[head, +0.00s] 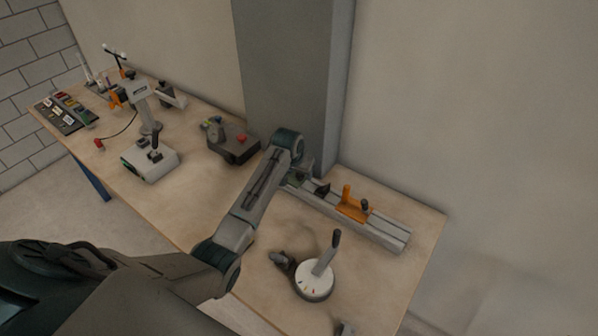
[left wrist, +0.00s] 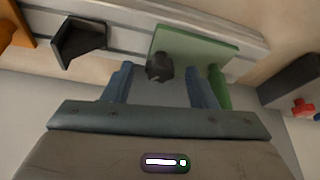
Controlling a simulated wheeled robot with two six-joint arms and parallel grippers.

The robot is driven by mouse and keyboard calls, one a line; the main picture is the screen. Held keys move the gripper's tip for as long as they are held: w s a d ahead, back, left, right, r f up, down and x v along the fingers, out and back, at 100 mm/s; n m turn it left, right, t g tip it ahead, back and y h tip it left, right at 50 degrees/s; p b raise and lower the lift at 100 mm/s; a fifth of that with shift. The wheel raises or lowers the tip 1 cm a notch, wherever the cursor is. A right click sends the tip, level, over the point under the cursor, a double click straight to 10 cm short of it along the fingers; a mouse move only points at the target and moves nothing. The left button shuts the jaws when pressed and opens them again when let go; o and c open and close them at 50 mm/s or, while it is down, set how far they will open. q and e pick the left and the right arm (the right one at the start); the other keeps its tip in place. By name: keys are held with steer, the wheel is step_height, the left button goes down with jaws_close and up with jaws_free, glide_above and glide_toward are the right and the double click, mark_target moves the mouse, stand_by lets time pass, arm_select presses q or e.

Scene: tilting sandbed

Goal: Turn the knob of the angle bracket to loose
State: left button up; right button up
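A green angled plate (left wrist: 197,48), which looks like the angle bracket, stands on the metal rail (left wrist: 130,22). Its dark faceted knob (left wrist: 160,67) faces my left gripper (left wrist: 160,84). The two blue fingers are apart, one on each side of the knob, with a visible gap on both sides. In the head view my left gripper (head: 303,170) is at the rail's far left end, and my arm hides most of the bracket. A bit of green (head: 293,181) shows there. I cannot tell the knob's setting. My right gripper is not in view.
On the rail are a black wedge-shaped piece (left wrist: 80,42) and an orange carriage (head: 352,208). A dark box with a red button (head: 232,140) stands left of the rail. A white dial with a lever (head: 315,282) stands in front. A grey column (head: 290,80) rises behind.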

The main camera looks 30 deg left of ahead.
arm_select(q)
steer(key=shift+r, duration=0.15)
steer(key=b+v, duration=0.2)
steer(key=v, duration=0.8)
steer(key=shift+r, duration=0.25)
steer(key=shift+s, duration=0.2)
